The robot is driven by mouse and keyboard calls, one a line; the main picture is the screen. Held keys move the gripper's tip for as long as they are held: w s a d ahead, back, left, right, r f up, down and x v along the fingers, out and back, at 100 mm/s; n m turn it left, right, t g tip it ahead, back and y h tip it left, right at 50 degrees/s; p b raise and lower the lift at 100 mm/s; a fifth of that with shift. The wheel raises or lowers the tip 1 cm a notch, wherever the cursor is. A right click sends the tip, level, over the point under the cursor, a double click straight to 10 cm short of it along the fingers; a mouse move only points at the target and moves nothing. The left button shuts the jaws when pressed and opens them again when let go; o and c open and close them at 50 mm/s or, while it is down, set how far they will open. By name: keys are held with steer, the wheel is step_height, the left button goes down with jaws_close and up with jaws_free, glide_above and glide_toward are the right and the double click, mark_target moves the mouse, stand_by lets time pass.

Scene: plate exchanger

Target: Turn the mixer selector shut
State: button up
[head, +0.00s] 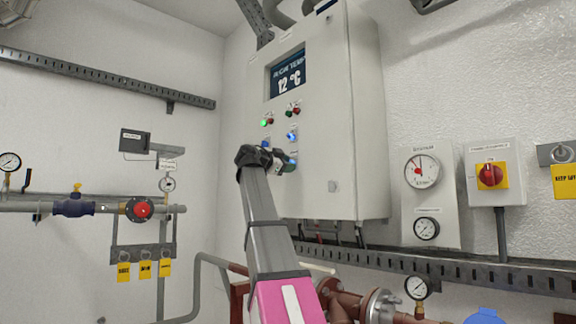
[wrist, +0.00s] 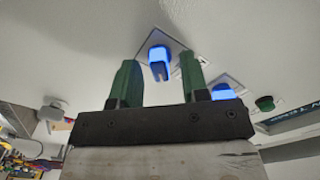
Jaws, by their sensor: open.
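In the wrist view a lit blue selector (wrist: 159,60) with a notched handle sits on a small plate on the pale panel. My gripper (wrist: 157,66) is open, with one green fingertip on each side of this selector; I cannot tell whether they touch it. Another blue selector (head: 292,136) shows just above. Labels are too small to read, so I cannot tell which is the mixer selector.
The cabinet carries a display (head: 288,77) reading 12 °C and green and red lamps (head: 267,122). To its right are gauges (head: 422,170) and a red rotary switch (head: 490,175) on yellow. Pipes with a red-centred valve (head: 140,210) run at left.

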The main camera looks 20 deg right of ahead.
steer(key=shift+w+d, duration=0.1)
steer(key=shift+d, duration=0.25)
steer(key=c, duration=0.7)
steer(key=shift+c, duration=0.2)
steer(key=shift+n, duration=0.3)
steer(key=n, duration=1.7)
steer(key=shift+a, duration=0.1)
steer(key=shift+f+n, duration=0.1)
steer(key=shift+n, duration=0.2)
